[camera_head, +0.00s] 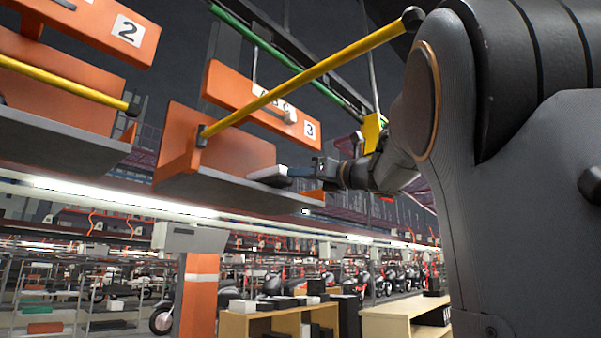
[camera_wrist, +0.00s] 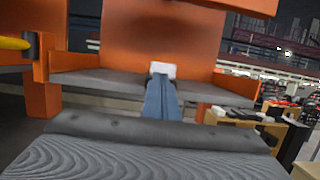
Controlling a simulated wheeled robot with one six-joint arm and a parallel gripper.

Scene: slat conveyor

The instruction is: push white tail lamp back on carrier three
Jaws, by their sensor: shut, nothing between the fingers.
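Carrier three (camera_head: 230,98) hangs in the middle of the head view, an orange frame marked 3 with a grey shelf (camera_head: 215,190). The white tail lamp (camera_head: 268,173) lies on this shelf near its right end. In the wrist view the lamp (camera_wrist: 162,69) shows as a small white block in front of the orange back panel (camera_wrist: 160,35). My gripper (camera_head: 291,178) is shut and empty, at the right end of the shelf with its tips at the lamp. In the wrist view its fingers (camera_wrist: 162,85) point straight at the lamp's near face and hide its lower part; contact looks likely but is not certain.
A yellow bar (camera_head: 310,80) crosses in front of the carrier; its end also shows at the wrist view's left (camera_wrist: 14,43). Carrier two (camera_head: 60,100) hangs at the left. Wooden shelving (camera_head: 260,322) stands far below. The shelf is clear beside the lamp.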

